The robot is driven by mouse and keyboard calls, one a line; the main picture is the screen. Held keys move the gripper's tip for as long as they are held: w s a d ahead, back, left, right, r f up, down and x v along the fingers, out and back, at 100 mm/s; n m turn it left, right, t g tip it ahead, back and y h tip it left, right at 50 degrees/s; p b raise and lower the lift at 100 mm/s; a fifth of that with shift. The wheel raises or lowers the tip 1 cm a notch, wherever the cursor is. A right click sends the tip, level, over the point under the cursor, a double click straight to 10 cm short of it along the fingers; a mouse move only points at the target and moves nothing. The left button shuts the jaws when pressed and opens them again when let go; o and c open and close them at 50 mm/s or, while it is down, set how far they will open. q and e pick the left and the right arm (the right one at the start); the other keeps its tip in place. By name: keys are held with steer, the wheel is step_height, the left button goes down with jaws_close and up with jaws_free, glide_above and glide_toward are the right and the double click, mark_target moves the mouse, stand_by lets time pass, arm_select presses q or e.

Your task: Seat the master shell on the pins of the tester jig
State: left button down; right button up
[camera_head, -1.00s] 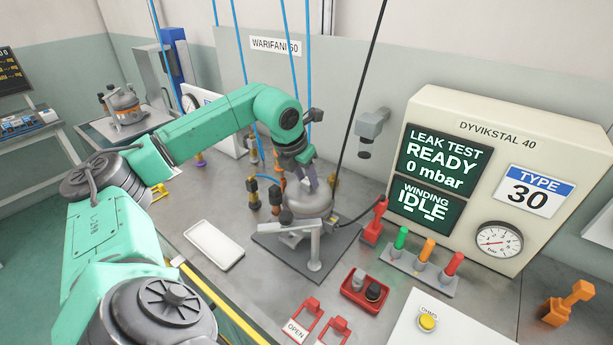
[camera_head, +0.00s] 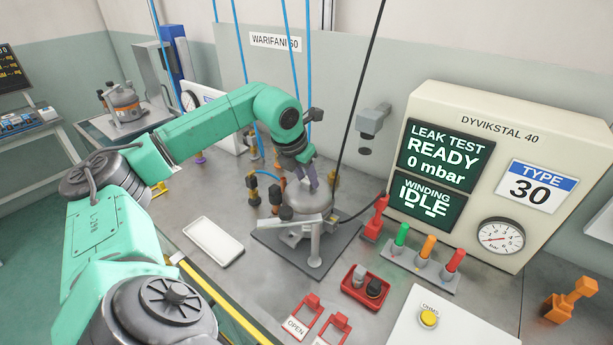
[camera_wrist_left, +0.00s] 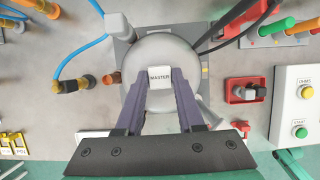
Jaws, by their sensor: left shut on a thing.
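The master shell (camera_head: 311,203) is a grey metal dome at the tester jig in the middle of the bench. My left gripper (camera_head: 307,184) points down and is shut on its top. The tester jig (camera_head: 278,251) shows a dark flat base plate with a light post and bar in front of the shell. The pins are hidden, so I cannot tell whether the shell rests on them. My right gripper is out of view.
Dark fittings with blue hoses (camera_head: 275,195) stand close left of the shell. The red tray (camera_head: 366,286) with small parts lies front right. Green, orange and red plugs (camera_head: 425,262) and the leak tester (camera_head: 500,165) stand right. A white tray (camera_head: 214,242) lies left.

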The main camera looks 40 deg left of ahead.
arm_select(q)
steer(key=shift+f+b, duration=0.8)
steer(key=shift+f, duration=0.15)
steer(key=c, duration=0.6)
jaws_free()
steer(key=shift+c, duration=0.2)
steer(key=shift+o, duration=1)
steer(key=shift+r, duration=0.1)
steer(key=shift+s, duration=0.1)
steer(key=v, duration=0.6)
steer(key=shift+b, duration=0.3)
steer(key=p+v, duration=0.1)
steer(key=v, duration=0.7)
steer(key=shift+r+p, duration=0.2)
steer(key=shift+p, duration=0.15)
steer(key=shift+s+d, duration=0.1)
